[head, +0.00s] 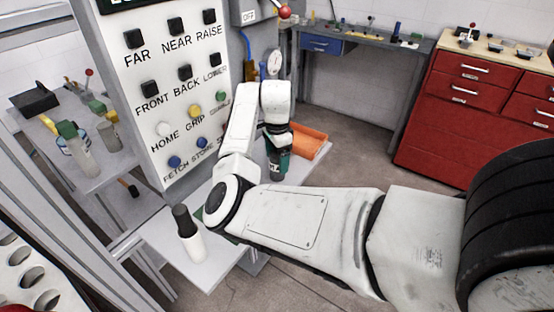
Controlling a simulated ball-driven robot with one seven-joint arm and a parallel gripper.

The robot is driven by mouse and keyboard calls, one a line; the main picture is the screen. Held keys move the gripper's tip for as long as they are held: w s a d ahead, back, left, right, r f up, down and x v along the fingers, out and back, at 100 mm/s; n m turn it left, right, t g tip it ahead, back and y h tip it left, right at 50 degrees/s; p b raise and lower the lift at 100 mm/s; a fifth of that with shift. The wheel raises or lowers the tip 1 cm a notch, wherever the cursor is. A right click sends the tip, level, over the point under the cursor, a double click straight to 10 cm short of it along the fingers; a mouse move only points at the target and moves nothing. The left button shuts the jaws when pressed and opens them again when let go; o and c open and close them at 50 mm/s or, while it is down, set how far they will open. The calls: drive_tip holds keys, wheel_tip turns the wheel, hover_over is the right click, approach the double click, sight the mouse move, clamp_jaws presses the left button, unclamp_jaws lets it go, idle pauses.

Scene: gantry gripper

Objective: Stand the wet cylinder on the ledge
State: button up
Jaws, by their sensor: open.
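A white cylinder with a black top (189,236) stands upright on the pale grey ledge (215,272) below the button panel. On a shelf to the left are a clear cylinder with a green top (78,148) and a grey cylinder (109,135). I cannot tell by looks which cylinder is wet. My gripper (277,176) points down beyond my elbow, right of the panel and close to an orange tray. It is open; its fingertips are small and partly hidden, and I see nothing clearly held. My forearm hides part of the ledge.
The button panel (160,100) has labelled black, white, yellow, green and blue buttons. The orange tray (307,139) lies beyond my arm. A rack with round holes (30,272) is at lower left. A red drawer cabinet (440,130) and a grey bench (375,42) stand behind. Floor between is clear.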

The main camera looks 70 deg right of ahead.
wheel_tip(320, 180, up, 11)
drive_tip(key=shift+r+b, duration=0.2)
drive_tip(key=shift+b, duration=0.4)
idle(0.3)
